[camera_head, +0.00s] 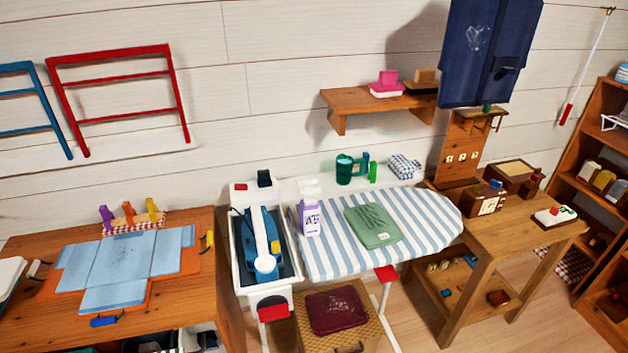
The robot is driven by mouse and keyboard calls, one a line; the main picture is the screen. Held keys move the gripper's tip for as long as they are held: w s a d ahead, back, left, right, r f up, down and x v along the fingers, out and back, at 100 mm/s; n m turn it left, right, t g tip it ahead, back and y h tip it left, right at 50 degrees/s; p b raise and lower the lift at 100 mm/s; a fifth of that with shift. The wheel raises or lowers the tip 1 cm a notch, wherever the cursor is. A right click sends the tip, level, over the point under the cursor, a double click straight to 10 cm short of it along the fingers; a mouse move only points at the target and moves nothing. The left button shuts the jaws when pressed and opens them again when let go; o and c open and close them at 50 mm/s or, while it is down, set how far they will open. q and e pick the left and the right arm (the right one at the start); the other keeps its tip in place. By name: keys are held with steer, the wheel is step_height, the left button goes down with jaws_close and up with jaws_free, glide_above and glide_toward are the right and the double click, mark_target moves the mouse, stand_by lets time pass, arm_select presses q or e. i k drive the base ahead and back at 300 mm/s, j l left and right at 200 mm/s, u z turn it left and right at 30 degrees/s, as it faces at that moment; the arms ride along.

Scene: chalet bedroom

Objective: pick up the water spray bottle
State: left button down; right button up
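The water spray bottle (309,215) is white and pale purple with "WATER" printed on it. It stands upright on the striped ironing board (428,208), near the board's left end. The blue iron (262,240) sits in its white-rimmed tray just left of the bottle. A folded green cloth (373,226) lies on the board to the right of the bottle. Neither of my grippers shows in the head view.
A wooden table (200,290) with a blue folding board (120,262) stands at left. A small wooden table (520,233) with boxes stands right. A wall shelf (350,103) hangs above the board. A green mug (344,169) and checkered cloth (404,167) are behind it.

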mark_target(310, 209)
steer(key=j+z, duration=0.4)
steer(key=k+j+z, duration=0.1)
steer(key=j+z, duration=0.25)
steer(key=j, duration=0.25)
steer(key=k+j+z, duration=0.15)
steer(key=j+z, duration=0.25)
steer(key=j, duration=0.15)
